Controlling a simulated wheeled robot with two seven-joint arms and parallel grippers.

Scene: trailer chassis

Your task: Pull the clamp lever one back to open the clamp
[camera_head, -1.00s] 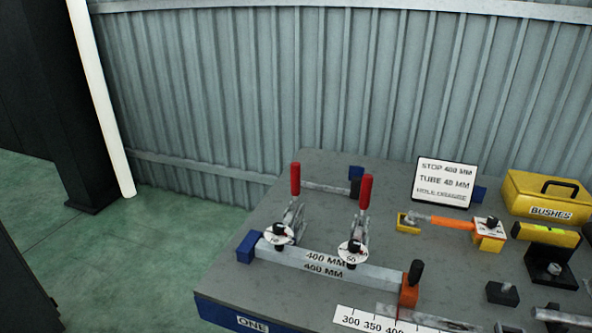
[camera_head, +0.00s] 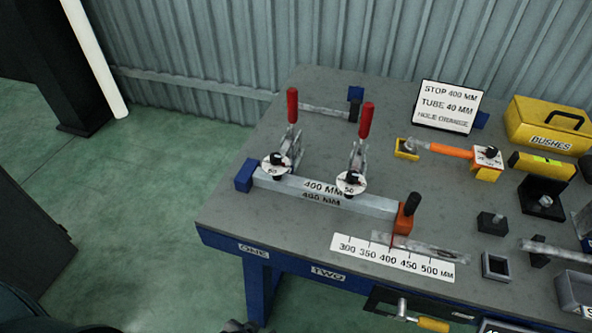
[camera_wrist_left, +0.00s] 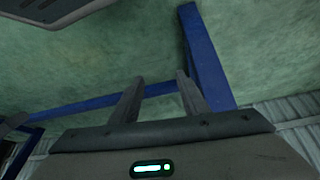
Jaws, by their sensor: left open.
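Two toggle clamps with upright red handles stand on the grey bench. The left clamp lever (camera_head: 292,105) stands nearest the end labelled ONE (camera_head: 253,250), and the right clamp lever (camera_head: 366,119) nearer the label TWO (camera_head: 327,273). My left gripper (camera_wrist_left: 160,76) is open and empty in the left wrist view, facing the green floor and blue bench legs (camera_wrist_left: 205,60). It is away from both levers. My right gripper is not in view.
A blue block (camera_head: 244,175) and an orange stop (camera_head: 405,219) sit at the tube's ends. A scale plate (camera_head: 390,261) lies at the front edge. A sign (camera_head: 447,107) and yellow BUSHES box (camera_head: 548,125) stand at the back.

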